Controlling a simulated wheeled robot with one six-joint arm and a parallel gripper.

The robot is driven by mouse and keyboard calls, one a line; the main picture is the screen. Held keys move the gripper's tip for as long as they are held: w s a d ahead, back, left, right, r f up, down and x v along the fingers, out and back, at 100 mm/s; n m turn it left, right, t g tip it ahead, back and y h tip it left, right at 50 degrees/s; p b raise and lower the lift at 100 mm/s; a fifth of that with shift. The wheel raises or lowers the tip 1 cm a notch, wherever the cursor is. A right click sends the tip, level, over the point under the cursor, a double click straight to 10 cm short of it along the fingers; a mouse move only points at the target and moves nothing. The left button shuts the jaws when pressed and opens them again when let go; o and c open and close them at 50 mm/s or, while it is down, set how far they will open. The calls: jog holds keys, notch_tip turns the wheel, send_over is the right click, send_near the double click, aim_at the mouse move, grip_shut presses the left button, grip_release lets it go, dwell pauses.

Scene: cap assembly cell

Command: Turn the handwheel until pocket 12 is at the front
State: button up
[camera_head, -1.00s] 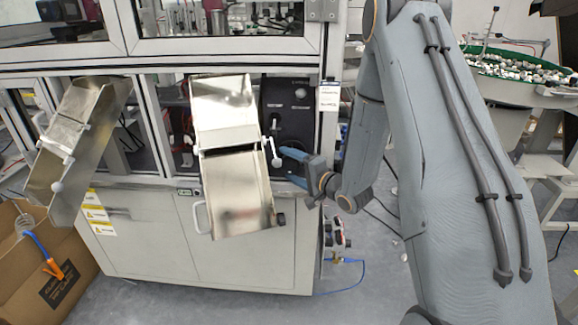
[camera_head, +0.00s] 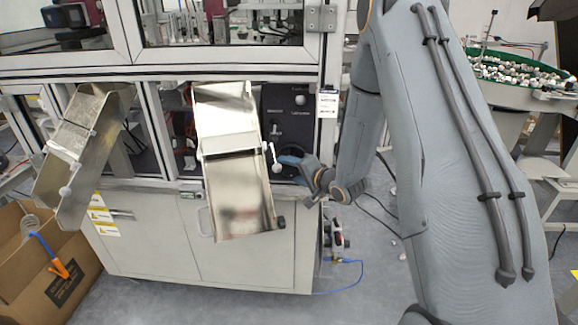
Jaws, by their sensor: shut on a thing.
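My gripper (camera_head: 287,161) is at the lower front of a dark panel (camera_head: 285,105) with small knobs, on the right side of the machine. Its blue-grey fingers are closed together beside a white lever (camera_head: 274,158) at the right edge of the middle chute. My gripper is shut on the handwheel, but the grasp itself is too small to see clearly. The handwheel is dark against the dark panel and hard to pick out. The numbered pockets cannot be made out, so I cannot tell which one is at the front.
A shiny metal chute (camera_head: 235,185) stands close on the left of my gripper. A second chute (camera_head: 85,150) is farther left, above a cardboard box (camera_head: 75,280). A machine post (camera_head: 329,130) rises to the right of the panel. A green-rimmed bowl of parts (camera_head: 515,70) is at right.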

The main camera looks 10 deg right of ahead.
jog(key=shift+r+n+g+h+p, duration=0.1)
jog(key=shift+n+g+h+p, duration=0.8)
jog(key=shift+n+h+p, duration=0.3)
jog(key=o, duration=1.1)
jog(key=shift+c, duration=0.2)
jog(key=v, duration=0.7)
jog(key=shift+s+r+b, duration=0.2)
jog(key=shift+s+b, duration=0.1)
jog(key=shift+b, duration=0.1)
